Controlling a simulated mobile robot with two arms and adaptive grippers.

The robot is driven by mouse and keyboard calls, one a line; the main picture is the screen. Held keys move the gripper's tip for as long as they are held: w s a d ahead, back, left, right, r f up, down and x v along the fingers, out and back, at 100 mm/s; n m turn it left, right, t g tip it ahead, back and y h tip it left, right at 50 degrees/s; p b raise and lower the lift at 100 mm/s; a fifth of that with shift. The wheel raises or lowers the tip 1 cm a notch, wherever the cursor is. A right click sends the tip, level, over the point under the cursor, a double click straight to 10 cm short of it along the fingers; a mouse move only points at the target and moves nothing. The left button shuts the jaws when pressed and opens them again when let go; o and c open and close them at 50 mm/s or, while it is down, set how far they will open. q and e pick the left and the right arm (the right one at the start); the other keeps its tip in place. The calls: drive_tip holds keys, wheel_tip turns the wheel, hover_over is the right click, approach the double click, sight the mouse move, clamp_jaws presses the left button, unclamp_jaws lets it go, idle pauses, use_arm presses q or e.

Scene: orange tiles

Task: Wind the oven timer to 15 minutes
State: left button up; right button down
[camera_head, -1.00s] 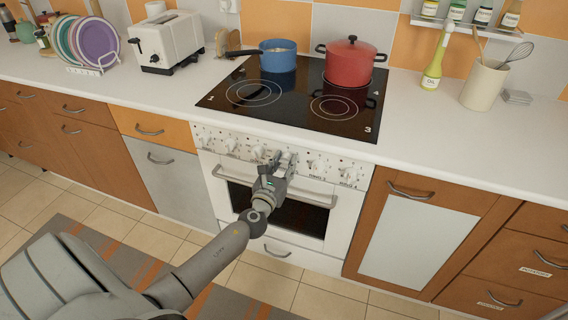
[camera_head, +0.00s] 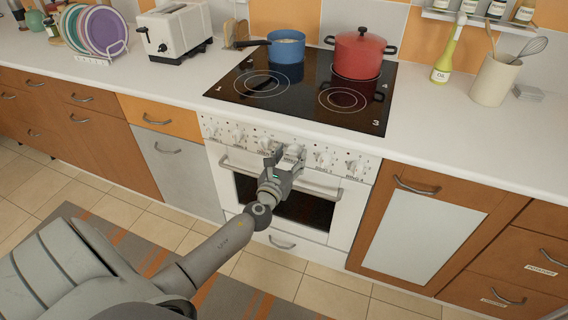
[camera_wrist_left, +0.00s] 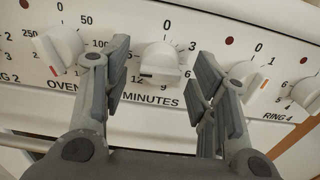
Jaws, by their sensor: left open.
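The white oven timer knob, labelled MINUTES, (camera_wrist_left: 160,62) is in the middle of the left wrist view. A dark mark shows at its lower left, and the scale around it has 0 at the top. My left gripper (camera_wrist_left: 160,75) is open, with one finger on each side of the knob and a visible gap on both sides. In the head view the left gripper (camera_head: 281,160) is at the oven's control panel (camera_head: 228,135), and its fingers partly hide the timer. My right gripper is not in view.
The oven door handle (camera_head: 235,165) runs below the panel. A blue pan (camera_head: 286,48) and red pot (camera_head: 358,55) stand on the hob.

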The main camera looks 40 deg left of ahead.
use_arm(q)
drive_tip(key=v, duration=1.1)
drive_tip(key=shift+s, duration=0.3)
drive_tip(key=shift+d, duration=0.15)
drive_tip(key=s+f+n+g, duration=0.3)
drive_tip(key=s+f+n, duration=0.1)
drive_tip(key=f, duration=0.6)
drive_tip(key=s+f+n+g, duration=0.3)
drive_tip(key=f+n, duration=0.2)
drive_tip(key=f, duration=0.4)
drive_tip(key=s+f+n+g, duration=0.2)
drive_tip(key=s+f+n, duration=0.2)
drive_tip(key=f, duration=0.6)
drive_tip(key=s+d+f+n+g+h, duration=0.1)
drive_tip(key=s+d+f+n+g, duration=0.2)
drive_tip(key=s+f+n, duration=0.3)
drive_tip(key=s+d+f+n+g+h+p, duration=0.1)
drive_tip(key=s+d+f+n, duration=0.3)
drive_tip(key=s, duration=1)
drive_tip(key=s+d+f+n+g+h, duration=0.2)
drive_tip(key=s+d+f+n+g, duration=0.2)
drive_tip(key=s+f+n, duration=0.4)
drive_tip(key=shift+s+d+f+g+p, duration=0.2)
drive_tip(key=shift+s+f+g+p, duration=0.15)
drive_tip(key=shift+s, duration=0.8)
